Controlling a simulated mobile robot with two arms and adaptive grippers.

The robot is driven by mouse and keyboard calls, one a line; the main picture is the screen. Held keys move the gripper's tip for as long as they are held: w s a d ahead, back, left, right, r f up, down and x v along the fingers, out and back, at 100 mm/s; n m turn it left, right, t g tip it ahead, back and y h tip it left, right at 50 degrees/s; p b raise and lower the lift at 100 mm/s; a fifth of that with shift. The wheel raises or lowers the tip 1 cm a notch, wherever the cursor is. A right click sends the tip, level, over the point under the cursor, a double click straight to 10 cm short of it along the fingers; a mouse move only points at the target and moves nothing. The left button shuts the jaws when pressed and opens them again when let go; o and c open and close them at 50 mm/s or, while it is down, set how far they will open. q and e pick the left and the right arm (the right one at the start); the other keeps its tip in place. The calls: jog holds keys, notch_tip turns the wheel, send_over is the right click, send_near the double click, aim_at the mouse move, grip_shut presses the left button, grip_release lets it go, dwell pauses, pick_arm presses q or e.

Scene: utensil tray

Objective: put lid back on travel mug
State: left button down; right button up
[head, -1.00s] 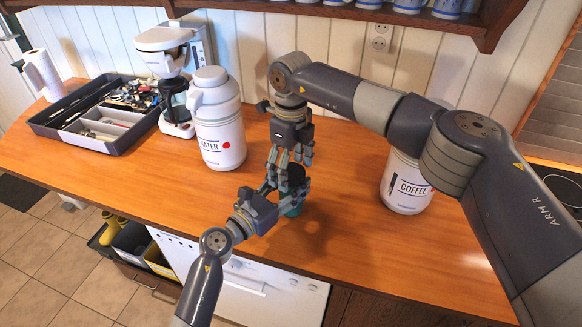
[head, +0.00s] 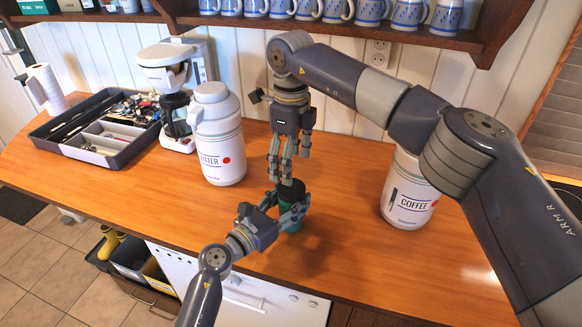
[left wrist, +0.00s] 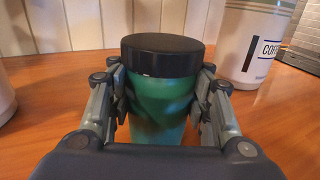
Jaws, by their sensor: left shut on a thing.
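The travel mug is green; it stands upright on the wooden counter, low in the head view (head: 293,221) and in the middle of the left wrist view (left wrist: 160,105). The black lid (left wrist: 162,54) sits level on the mug's top; it also shows in the head view (head: 293,190). My left gripper (head: 282,217) is shut around the mug's body, one finger on each side, below the lid. My right gripper (head: 284,178) points down just above the lid. None of its fingers show around the lid in the left wrist view. Its finger gap is unclear.
A white canister (head: 216,140) stands left of the mug and a coffee canister (head: 408,195) to the right. A coffee machine (head: 170,75) and a dark utensil tray (head: 105,155) stand farther left. Cups line the shelf (head: 400,38) above. The counter in front is clear.

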pick_arm(q)
jog(key=shift+r, duration=0.1)
pick_arm(e)
jog(key=shift+r+n, duration=0.6)
jog(key=shift+r, duration=0.05)
jog(key=shift+f, duration=0.1)
jog(key=shift+f, duration=3.95)
jog(key=c, duration=1.1)
jog(key=shift+m, duration=0.5)
jog(key=o, duration=1.2)
jog(key=shift+o, duration=0.2)
